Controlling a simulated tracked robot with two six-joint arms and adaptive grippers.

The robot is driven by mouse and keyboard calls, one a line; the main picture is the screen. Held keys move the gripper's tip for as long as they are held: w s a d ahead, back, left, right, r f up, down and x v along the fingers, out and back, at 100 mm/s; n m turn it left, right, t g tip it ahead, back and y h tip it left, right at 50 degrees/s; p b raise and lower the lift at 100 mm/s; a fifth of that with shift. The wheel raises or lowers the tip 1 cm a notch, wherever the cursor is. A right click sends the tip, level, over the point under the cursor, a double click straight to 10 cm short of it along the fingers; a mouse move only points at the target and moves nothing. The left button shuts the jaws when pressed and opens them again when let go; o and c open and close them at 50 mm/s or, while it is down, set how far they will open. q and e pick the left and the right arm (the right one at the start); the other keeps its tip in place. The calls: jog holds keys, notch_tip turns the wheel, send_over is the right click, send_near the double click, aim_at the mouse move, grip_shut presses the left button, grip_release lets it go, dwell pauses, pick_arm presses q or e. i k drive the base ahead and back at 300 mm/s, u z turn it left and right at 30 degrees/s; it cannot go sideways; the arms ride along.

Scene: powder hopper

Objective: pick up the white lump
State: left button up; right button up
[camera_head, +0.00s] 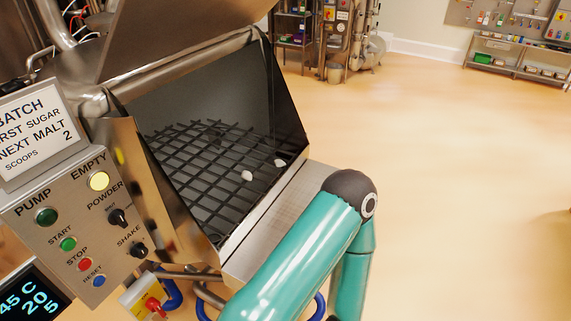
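Two small white lumps lie on the dark grate (190,165) inside the steel powder hopper. One white lump (247,176) is near the grate's front right part. The other white lump (280,163) is farther right, close to the hopper's right wall. Which of them the task means cannot be told. A teal arm of mine comes up from the bottom, with its dark joint to the right of the hopper. Neither gripper shows in this view.
The hopper's steel front ledge (272,222) lies between my arm and the grate. A control panel (92,225) with buttons and knobs and a batch sign (36,125) stand at left. Shelves (520,62) stand at the back right. The floor (440,160) at right is clear.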

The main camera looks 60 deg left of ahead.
aim_at(246, 176)
jog(key=z, duration=0.05)
jog(key=i, duration=2.35)
jog(key=u, duration=2.25)
jog(key=i, duration=0.35)
jog(key=u, duration=2.3)
